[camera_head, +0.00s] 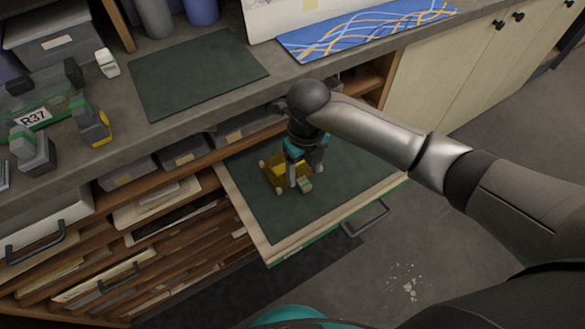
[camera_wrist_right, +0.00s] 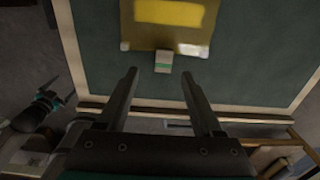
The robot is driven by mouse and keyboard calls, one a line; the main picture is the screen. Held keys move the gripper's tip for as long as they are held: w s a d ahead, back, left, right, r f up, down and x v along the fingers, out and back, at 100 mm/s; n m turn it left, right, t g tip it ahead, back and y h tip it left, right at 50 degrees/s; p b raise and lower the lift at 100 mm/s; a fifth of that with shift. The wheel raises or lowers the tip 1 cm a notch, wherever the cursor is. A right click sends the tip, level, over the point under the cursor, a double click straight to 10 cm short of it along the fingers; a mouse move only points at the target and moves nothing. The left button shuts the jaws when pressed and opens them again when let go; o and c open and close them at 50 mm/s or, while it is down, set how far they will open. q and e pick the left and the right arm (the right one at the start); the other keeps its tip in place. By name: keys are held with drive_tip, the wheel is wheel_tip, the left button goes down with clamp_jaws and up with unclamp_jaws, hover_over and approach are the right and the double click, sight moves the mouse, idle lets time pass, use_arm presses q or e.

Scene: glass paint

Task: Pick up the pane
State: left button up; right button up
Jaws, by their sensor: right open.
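The pane is a yellow-amber sheet (camera_head: 273,176) lying on the dark green liner of the open drawer. In the right wrist view the pane (camera_wrist_right: 167,35) has pale corners and a brighter yellow patch. A small pale block with a green stripe (camera_wrist_right: 163,61) sits at its near edge. My right gripper (camera_head: 298,182) is over that edge, hiding part of the pane. In the wrist view its fingers (camera_wrist_right: 158,76) are apart with nothing between them, on either side of the block's line. A dark pronged shape (camera_wrist_right: 45,105) at the left may be my left gripper; its jaws are unclear.
The open drawer (camera_head: 287,247) has a pale wooden rim and a front handle (camera_head: 365,218). The counter above holds a green mat (camera_head: 197,74), a blue patterned sheet (camera_head: 365,32) and several tools at left. The floor (camera_head: 440,210) right of the drawer is clear.

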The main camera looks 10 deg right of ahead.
sight(306, 186)
drive_tip(key=f, duration=0.3)
drive_tip(key=f+b, duration=0.1)
drive_tip(key=f, duration=0.1)
drive_tip(key=shift+s+d, duration=0.2)
drive_tip(key=shift+d, duration=0.15)
drive_tip(key=shift+r, duration=0.1)
clamp_jaws()
